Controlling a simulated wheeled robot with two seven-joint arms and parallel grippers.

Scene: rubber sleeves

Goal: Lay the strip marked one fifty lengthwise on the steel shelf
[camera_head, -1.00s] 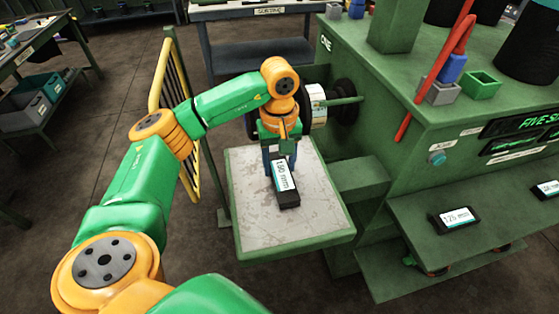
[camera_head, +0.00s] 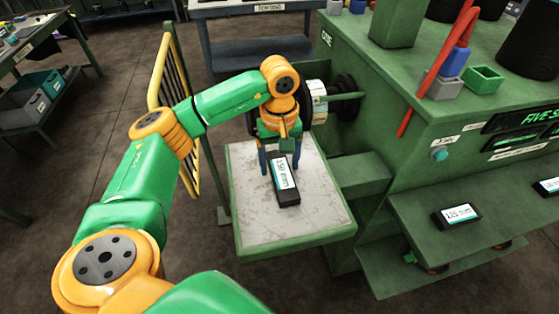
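The black strip with a white label reading 150 mm (camera_head: 284,182) lies on the grey steel top of the green-edged shelf (camera_head: 253,222). Its long side runs roughly from the far edge toward the near edge. My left gripper (camera_head: 280,167) is over the far end of the strip, pointing down. Its blue fingers are spread apart, one on each side of the strip, with gaps between them and it. The far end of the strip is partly hidden by the gripper. My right gripper is not in view.
A green machine (camera_head: 350,60) with a roller stands behind and right of the shelf. A strip marked 125 mm (camera_head: 457,215) lies on a green ledge (camera_head: 420,228) at right, with another at the edge. A yellow railing (camera_head: 160,95) stands left. The shelf's near part is bare.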

